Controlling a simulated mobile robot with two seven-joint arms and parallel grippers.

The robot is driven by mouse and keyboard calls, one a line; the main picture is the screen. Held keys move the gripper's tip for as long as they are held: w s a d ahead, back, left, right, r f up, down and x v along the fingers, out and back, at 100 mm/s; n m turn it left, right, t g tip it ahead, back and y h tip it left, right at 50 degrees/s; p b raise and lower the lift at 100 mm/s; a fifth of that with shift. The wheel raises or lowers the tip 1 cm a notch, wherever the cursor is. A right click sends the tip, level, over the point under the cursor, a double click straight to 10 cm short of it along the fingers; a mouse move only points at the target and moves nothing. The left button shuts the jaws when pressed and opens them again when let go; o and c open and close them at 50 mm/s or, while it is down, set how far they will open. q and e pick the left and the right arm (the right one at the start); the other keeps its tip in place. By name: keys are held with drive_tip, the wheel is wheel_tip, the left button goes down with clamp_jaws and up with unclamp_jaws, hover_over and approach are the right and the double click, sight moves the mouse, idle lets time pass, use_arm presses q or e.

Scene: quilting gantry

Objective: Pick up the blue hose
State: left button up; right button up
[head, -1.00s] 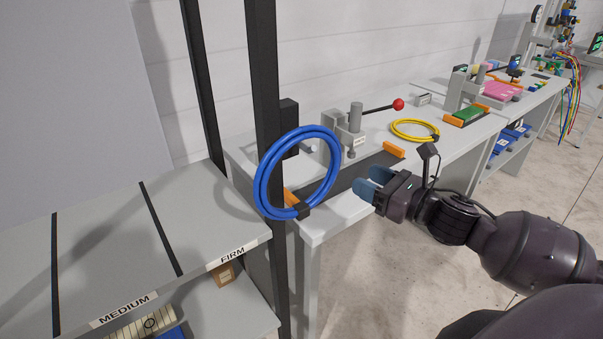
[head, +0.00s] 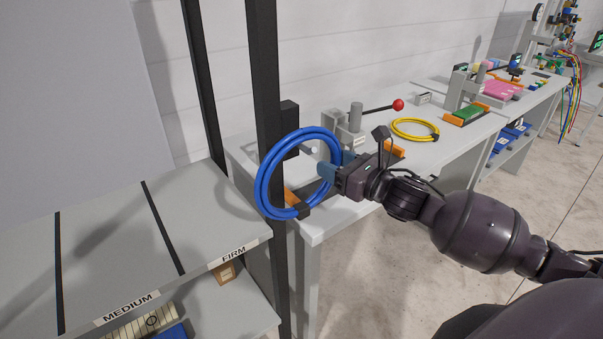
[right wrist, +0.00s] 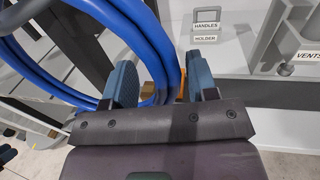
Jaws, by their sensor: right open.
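The blue hose (head: 264,185) is a coil of several loops with a black clip at its bottom. It hangs upright by the black post in the head view. My right gripper (head: 332,165) is at the coil's right side, with its blue fingers open. In the right wrist view, the hose (right wrist: 150,42) runs down between the two fingers of my right gripper (right wrist: 161,78). The fingers are apart and stand on either side of the strands. I cannot tell whether they touch it. My left gripper is not in view.
The black post (head: 265,90) stands close behind the coil. A grey bench (head: 335,215) behind carries a clamp with a red-knobbed lever (head: 398,105) and a yellow hose coil (head: 415,129). Open floor lies at right.

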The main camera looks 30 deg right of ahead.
drive_tip(key=shift+x, duration=1.15)
clamp_jaws()
